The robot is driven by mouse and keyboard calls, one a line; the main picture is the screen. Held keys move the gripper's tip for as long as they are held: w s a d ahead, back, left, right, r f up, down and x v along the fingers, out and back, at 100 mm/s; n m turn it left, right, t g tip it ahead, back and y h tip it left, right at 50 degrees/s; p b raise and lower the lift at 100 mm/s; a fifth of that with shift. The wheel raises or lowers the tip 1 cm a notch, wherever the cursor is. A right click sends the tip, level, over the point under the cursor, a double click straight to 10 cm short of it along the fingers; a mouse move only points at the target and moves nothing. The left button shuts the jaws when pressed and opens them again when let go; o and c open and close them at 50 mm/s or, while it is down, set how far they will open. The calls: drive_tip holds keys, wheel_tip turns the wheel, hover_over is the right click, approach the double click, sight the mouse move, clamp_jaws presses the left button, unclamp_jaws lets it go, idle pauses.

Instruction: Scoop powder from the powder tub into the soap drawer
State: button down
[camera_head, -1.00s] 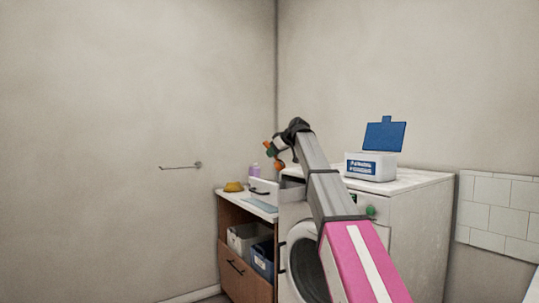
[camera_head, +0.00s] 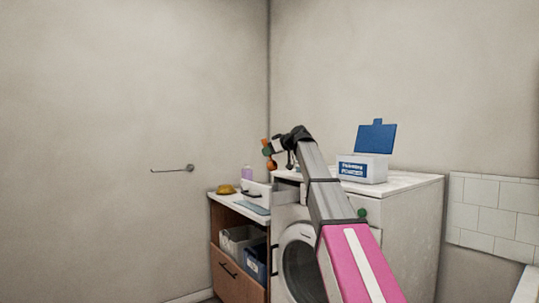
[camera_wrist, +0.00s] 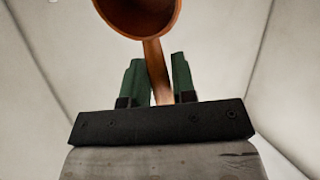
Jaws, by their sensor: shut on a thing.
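My gripper (camera_head: 268,150) has green fingers and is shut on the handle of an orange-brown scoop (camera_head: 271,164). It holds the scoop in the air, up and to the left of the washing machine's top in the head view. In the wrist view the scoop bowl (camera_wrist: 140,14) is at the top edge, its handle between the fingers (camera_wrist: 160,80). I cannot tell whether powder is in it. The white powder tub (camera_head: 376,170) stands on the washing machine, its blue lid (camera_head: 375,138) raised. The soap drawer (camera_head: 287,194) seems pulled out at the machine's upper left, partly hidden by my arm.
The washing machine (camera_head: 405,215) stands right of a wooden cabinet (camera_head: 228,268) with a white counter. On the counter are a yellow item (camera_head: 226,189) and a purple bottle (camera_head: 246,172). A towel bar (camera_head: 172,169) is on the left wall. Bins sit in the cabinet.

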drive_tip(key=shift+w+a+r+g+h, duration=0.2)
drive_tip(key=shift+a+r+g+h, duration=0.2)
drive_tip(key=shift+r+h, duration=0.15)
drive_tip(key=shift+s+d+f+t+y, duration=0.2)
drive_tip(key=shift+d+f+t+y, duration=0.15)
drive_tip(key=shift+f+y, duration=0.2)
drive_tip(key=shift+s+d+f+t+y, duration=0.2)
drive_tip(key=shift+d+f+t+y, duration=0.1)
drive_tip(key=shift+f+y, duration=0.2)
drive_tip(key=shift+w+a+r, duration=0.1)
drive_tip(key=shift+w, duration=0.05)
drive_tip(key=shift+w+a+r+g+h, duration=0.1)
drive_tip(key=shift+w+a+g+h, duration=0.1)
drive_tip(key=shift+a+g+h, duration=0.35)
drive_tip(key=shift+w+a+g+h, duration=0.1)
drive_tip(key=shift+w+g+h, duration=0.1)
drive_tip(key=shift+h, duration=0.55)
drive_tip(key=a+g+h, duration=0.1)
drive_tip(key=h, duration=0.2)
drive_tip(key=w+a+n+g+h, duration=0.1)
drive_tip(key=a+g+h, duration=0.1)
drive_tip(key=h, duration=0.1)
drive_tip(key=w+a+g+h, duration=0.1)
drive_tip(key=a+g+h, duration=0.1)
drive_tip(key=h, duration=0.2)
drive_tip(key=shift+w, duration=0.15)
